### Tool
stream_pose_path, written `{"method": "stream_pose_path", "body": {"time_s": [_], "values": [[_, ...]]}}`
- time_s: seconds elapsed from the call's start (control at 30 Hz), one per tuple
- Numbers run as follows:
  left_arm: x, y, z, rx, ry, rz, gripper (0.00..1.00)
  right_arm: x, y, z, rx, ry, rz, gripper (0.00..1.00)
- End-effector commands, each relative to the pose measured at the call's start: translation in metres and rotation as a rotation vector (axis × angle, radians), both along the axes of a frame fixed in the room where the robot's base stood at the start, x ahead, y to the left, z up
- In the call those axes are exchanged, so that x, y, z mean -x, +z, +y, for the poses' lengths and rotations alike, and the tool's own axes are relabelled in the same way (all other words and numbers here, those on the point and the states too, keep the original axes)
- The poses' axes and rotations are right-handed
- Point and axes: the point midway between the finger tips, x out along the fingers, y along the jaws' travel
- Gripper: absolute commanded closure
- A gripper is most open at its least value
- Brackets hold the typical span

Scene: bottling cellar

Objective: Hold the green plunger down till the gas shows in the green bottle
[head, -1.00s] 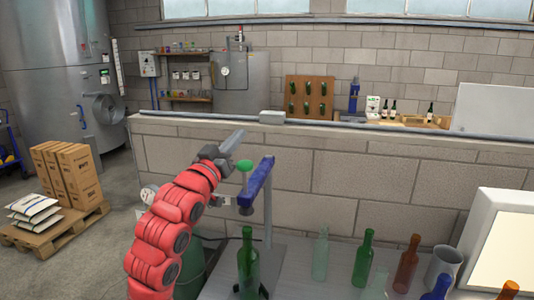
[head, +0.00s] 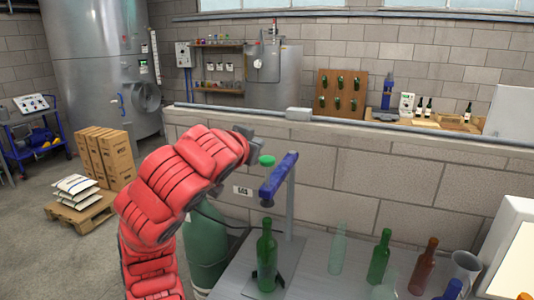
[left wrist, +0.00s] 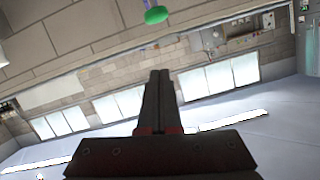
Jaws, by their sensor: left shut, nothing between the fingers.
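The green plunger (head: 267,160) is a rounded green knob at the left end of the blue arm (head: 279,178) of a filling stand. It also shows at the top of the left wrist view (left wrist: 155,15). The green bottle (head: 267,257) stands upright below the blue arm's head; I cannot make out gas in it. My left gripper (head: 250,138) is up and left of the plunger, partly hidden by my red wrist. In the left wrist view its fingers (left wrist: 160,76) are shut and empty, apart from the knob. My right gripper is not in view.
A block wall (head: 400,190) rises behind. A dark green cylinder (head: 207,250) stands left of the bench.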

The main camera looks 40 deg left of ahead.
Motion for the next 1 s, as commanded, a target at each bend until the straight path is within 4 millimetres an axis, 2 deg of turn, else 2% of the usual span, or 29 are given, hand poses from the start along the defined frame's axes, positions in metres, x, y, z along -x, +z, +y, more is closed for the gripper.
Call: {"method": "stream_pose_path", "body": {"time_s": [0.13,0.27,0.63,0.8,1.0], "values": [[-0.007,-0.001,0.001,0.003,-0.003,-0.001,1.00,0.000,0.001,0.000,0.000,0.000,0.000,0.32],[-0.023,-0.008,0.005,0.008,-0.006,0.004,1.00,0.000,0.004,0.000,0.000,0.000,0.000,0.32],[-0.097,-0.026,0.027,0.005,-0.001,0.009,1.00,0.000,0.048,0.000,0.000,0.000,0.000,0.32],[-0.091,-0.048,0.032,0.000,-0.001,0.003,1.00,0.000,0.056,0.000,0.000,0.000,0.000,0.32],[-0.089,-0.063,0.035,0.001,-0.002,0.001,1.00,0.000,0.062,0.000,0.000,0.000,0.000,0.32]]}}
